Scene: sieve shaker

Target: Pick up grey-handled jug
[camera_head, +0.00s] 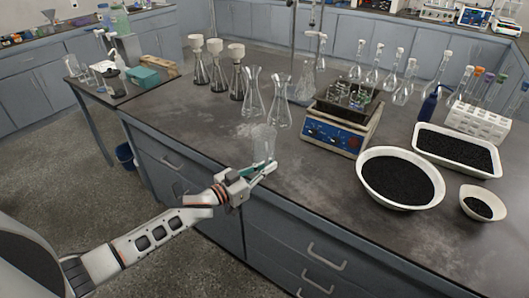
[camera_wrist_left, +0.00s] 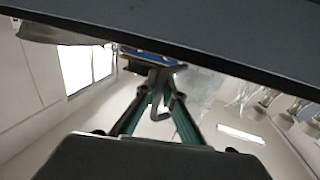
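The jug (camera_head: 263,140) is a clear vessel standing upright near the table's front edge in the head view. My left gripper (camera_head: 262,171) is at its near side, low by the table edge, with its two fingers apart. The left wrist view is upside down. There a grey hooked handle (camera_wrist_left: 163,98) lies between the green-lined fingers (camera_wrist_left: 164,108) of my left gripper, near their tips. Whether the fingers touch the handle is not clear. The clear jug body is hard to make out in that view. My right gripper is not in view.
Two clear flasks (camera_head: 280,106) stand just behind the jug. Funnel-topped flasks (camera_head: 218,75) stand at back left. The table's front strip left of the jug is clear.

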